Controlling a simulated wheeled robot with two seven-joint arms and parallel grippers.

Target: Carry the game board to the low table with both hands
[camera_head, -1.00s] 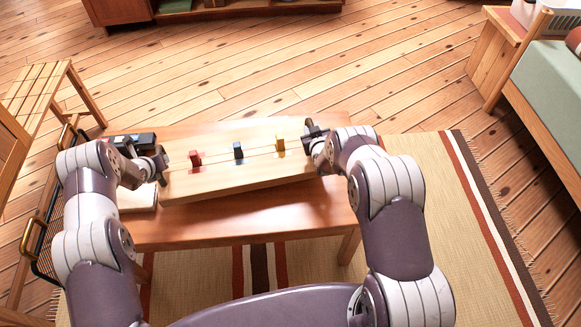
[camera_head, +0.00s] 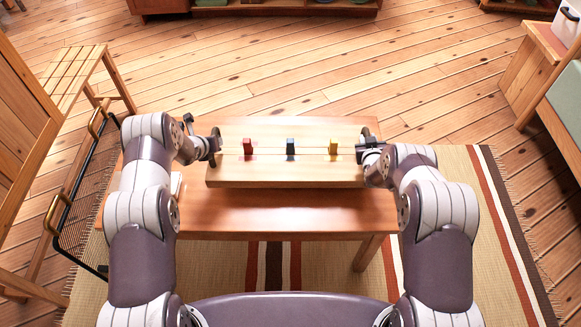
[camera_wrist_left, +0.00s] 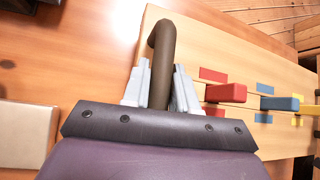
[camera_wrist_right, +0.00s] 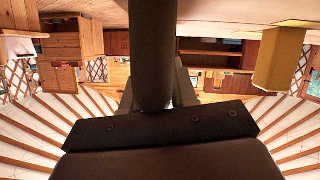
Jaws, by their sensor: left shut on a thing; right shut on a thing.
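The game board (camera_head: 290,176) is a pale wooden slab with red, blue and yellow pieces standing on it. It is held level above the low table (camera_head: 280,210) in the head view; I cannot tell the exact gap. My left gripper (camera_head: 213,146) is shut on the dark handle at the board's left end. That curved handle (camera_wrist_left: 162,50) shows between the fingers in the left wrist view. My right gripper (camera_head: 371,150) is shut on the handle at the right end, seen as a dark bar (camera_wrist_right: 152,55) in the right wrist view. The yellow piece (camera_head: 333,149) stands near it.
A black wire rack (camera_head: 85,190) with brass handles stands left of the table. A slatted wooden bench (camera_head: 70,78) is behind it. A striped rug (camera_head: 450,220) lies under the table. A pale block (camera_wrist_left: 25,132) lies on the tabletop. Open floor lies beyond the table.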

